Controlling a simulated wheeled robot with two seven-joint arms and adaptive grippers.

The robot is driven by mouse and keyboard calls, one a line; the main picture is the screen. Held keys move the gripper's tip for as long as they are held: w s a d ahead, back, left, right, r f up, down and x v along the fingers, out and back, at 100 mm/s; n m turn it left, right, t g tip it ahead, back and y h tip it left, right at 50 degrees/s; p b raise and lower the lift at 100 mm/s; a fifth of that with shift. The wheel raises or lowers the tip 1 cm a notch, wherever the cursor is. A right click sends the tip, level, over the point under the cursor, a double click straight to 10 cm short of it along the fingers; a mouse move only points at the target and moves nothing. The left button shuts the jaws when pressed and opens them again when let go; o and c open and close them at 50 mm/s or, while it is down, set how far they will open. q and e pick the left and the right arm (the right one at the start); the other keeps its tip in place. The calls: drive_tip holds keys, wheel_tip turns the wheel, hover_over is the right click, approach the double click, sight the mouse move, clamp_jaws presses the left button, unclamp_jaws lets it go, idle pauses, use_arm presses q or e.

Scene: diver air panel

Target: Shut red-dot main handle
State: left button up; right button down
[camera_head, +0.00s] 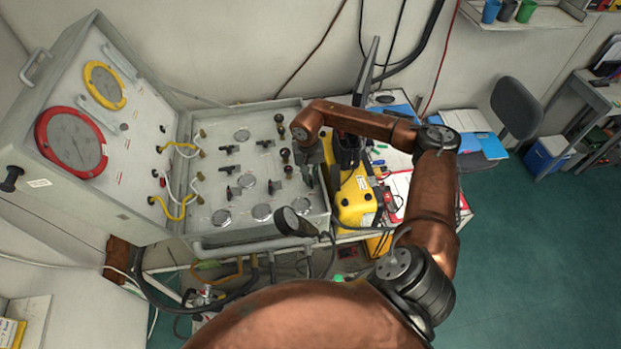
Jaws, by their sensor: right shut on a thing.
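The grey air panel (255,222) lies in an open case, with several black handles and knobs and round metal discs on its face. I cannot make out a red dot on any handle. My right gripper (309,172) reaches over the panel's right edge, pointing down. It is shut on a small dark part there, probably a handle, mostly hidden by the fingers. My left gripper is not in view.
The raised lid (120,165) carries a red-rimmed gauge (72,142) and a yellow-rimmed gauge (104,85). A yellow case (355,204) stands close right of the panel. A dark round-headed item (290,220) sits at the panel's front edge. Hoses hang below. Open floor lies right.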

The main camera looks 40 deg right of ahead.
drive_tip(key=m+b, duration=0.3)
drive_tip(key=m, duration=0.1)
drive_tip(key=shift+w+a+f, duration=0.1)
drive_tip(key=shift+w, duration=0.15)
drive_tip(key=m+b, duration=0.1)
drive_tip(key=m, duration=0.2)
drive_tip(key=m+b, duration=0.1)
drive_tip(key=shift+w+a+m+b, duration=0.1)
drive_tip(key=shift+w+m+b, duration=0.2)
drive_tip(key=shift+m, duration=0.1)
drive_tip(key=m+b, duration=0.1)
drive_tip(key=m, duration=0.3)
drive_tip(key=shift+w+m+y, duration=0.15)
drive_tip(key=shift+m+y, duration=0.15)
drive_tip(key=shift+w+r+m+b, duration=0.15)
drive_tip(key=shift+m+b, duration=0.2)
drive_tip(key=shift+m, duration=0.8)
drive_tip(key=shift+w+r+m+b, duration=0.1)
drive_tip(key=shift+m+b, duration=0.2)
drive_tip(key=shift+m, duration=0.85)
drive_tip(key=c, duration=2.3)
unclamp_jaws()
drive_tip(key=shift+f, duration=0.1)
